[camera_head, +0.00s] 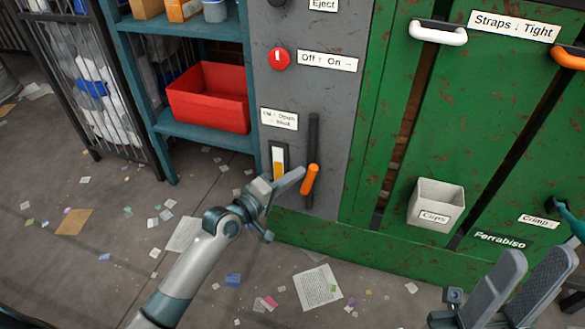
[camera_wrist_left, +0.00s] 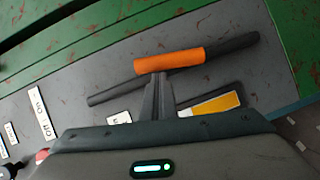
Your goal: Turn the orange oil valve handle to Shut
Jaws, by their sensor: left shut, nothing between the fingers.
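The orange valve handle (camera_head: 310,180) is a grip on the lower part of a dark upright bar on the grey panel. In the left wrist view the orange grip (camera_wrist_left: 168,62) lies across the picture, just beyond my fingertips. My left gripper (camera_head: 300,177) is shut and empty, with its tips at the left side of the grip. I cannot tell whether they touch it. My left fingers also show in the wrist view (camera_wrist_left: 158,80). A valve label (camera_head: 279,119) sits upper left of the handle; its text is blurred. My right gripper (camera_head: 523,290) is open and empty at lower right.
A yellow-and-white gauge (camera_head: 279,163) is just left of the handle. A red knob (camera_head: 279,59) is higher up. A blue shelf (camera_head: 200,135) with a red bin (camera_head: 208,97) stands left. Paper scraps litter the floor.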

